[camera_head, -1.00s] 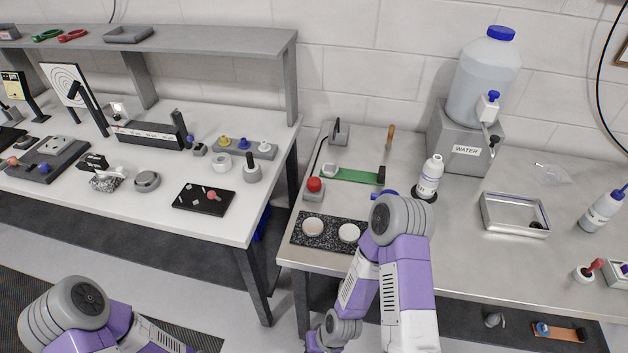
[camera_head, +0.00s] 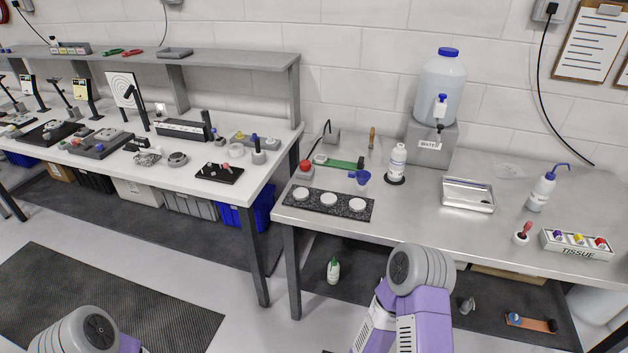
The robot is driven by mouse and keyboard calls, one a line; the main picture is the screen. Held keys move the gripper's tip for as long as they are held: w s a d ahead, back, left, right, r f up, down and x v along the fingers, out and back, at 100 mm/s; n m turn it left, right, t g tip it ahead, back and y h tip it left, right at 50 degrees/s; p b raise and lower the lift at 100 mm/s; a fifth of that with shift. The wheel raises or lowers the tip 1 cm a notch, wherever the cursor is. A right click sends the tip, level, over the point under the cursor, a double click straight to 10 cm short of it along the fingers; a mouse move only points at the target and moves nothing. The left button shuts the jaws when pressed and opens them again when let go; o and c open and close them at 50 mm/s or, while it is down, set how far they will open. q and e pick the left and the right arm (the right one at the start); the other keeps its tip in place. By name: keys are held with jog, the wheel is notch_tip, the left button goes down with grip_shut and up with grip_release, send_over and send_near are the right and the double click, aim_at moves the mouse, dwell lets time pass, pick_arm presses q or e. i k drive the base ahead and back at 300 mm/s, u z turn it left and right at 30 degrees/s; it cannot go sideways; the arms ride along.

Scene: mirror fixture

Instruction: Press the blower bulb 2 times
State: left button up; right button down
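I cannot tell for sure which item is the blower bulb. A red, bulb-like piece (camera_head: 525,228) leans out of a small white round holder (camera_head: 520,239) near the front right of the steel bench (camera_head: 455,235). A red dome (camera_head: 305,166) on a grey block stands at that bench's left end. Neither is touched. My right arm shows at the bottom middle, in front of the bench, and my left arm at the bottom left. Both grippers are out of view.
A black speckled slab (camera_head: 315,208) with white discs lies at the bench's front left. Behind stand a white bottle (camera_head: 397,160), a water jug (camera_head: 441,85) and a metal tray (camera_head: 468,196). The middle front is clear.

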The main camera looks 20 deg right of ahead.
aim_at(305, 166)
jog(key=u, duration=0.75)
jog(key=i, duration=1.95)
jog(key=z, duration=1.1)
